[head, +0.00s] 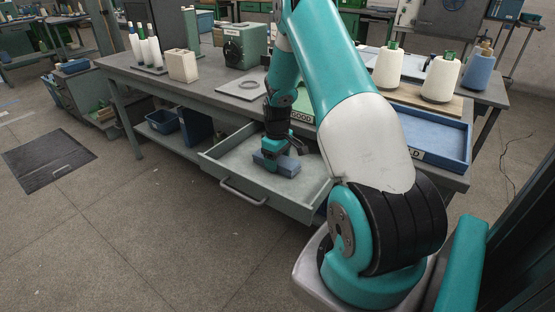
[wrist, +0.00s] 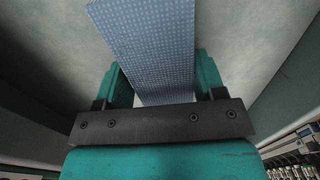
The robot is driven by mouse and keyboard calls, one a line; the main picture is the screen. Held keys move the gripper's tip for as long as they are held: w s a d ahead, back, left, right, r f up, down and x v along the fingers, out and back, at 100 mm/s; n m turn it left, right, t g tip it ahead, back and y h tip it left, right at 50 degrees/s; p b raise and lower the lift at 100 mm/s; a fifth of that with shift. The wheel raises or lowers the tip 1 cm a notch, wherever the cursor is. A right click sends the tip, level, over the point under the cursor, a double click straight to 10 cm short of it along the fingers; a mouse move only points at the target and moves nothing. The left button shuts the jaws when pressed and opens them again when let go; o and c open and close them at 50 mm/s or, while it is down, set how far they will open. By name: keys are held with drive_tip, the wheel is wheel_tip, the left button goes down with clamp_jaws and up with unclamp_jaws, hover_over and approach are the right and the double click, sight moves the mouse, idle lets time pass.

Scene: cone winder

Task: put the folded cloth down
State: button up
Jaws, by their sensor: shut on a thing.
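The folded cloth (head: 286,166) is blue. In the head view it is at my gripper (head: 272,158), inside the open drawer (head: 232,174) under the workbench. In the wrist view the cloth (wrist: 152,45) shows a fine pale pattern and passes between the two teal fingers of my gripper (wrist: 160,88). My gripper points down and is shut on the cloth. The cloth is at or very near the drawer floor; I cannot tell whether it touches. My arm hides part of the drawer's right side.
The grey workbench (head: 160,85) carries yarn cones (head: 388,68), a green box-shaped device (head: 245,46), a beige box (head: 183,66) and a blue tray (head: 432,138). A blue bin (head: 163,121) stands on the lower shelf. The drawer floor left of the cloth is bare.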

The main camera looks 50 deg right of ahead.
drive_tip(key=o, duration=0.9)
drive_tip(key=shift+f, duration=0.1)
wheel_tip(320, 180, up, 12)
drive_tip(key=w+a+r+n, duration=0.2)
drive_tip(key=a+r, duration=0.4)
drive_tip(key=a, duration=0.6)
drive_tip(key=s+a+r+n+t+y, duration=0.1)
drive_tip(key=s+a+r, duration=0.2)
drive_tip(key=a, duration=0.5)
drive_tip(key=s+a+r+n+y, duration=0.1)
drive_tip(key=s+a+r, duration=0.2)
drive_tip(key=a, duration=0.5)
drive_tip(key=s+a+r, duration=0.1)
drive_tip(key=s+a, duration=0.3)
drive_tip(key=s, duration=0.1)
drive_tip(key=s+a+r+n+y, duration=0.1)
drive_tip(key=s+a, duration=0.3)
drive_tip(key=s, duration=0.2)
drive_tip(key=s+a+r+n+g+y, duration=0.1)
drive_tip(key=s+a, duration=0.4)
drive_tip(key=shift+s+r+p, duration=0.25)
drive_tip(key=shift+r+p, duration=0.05)
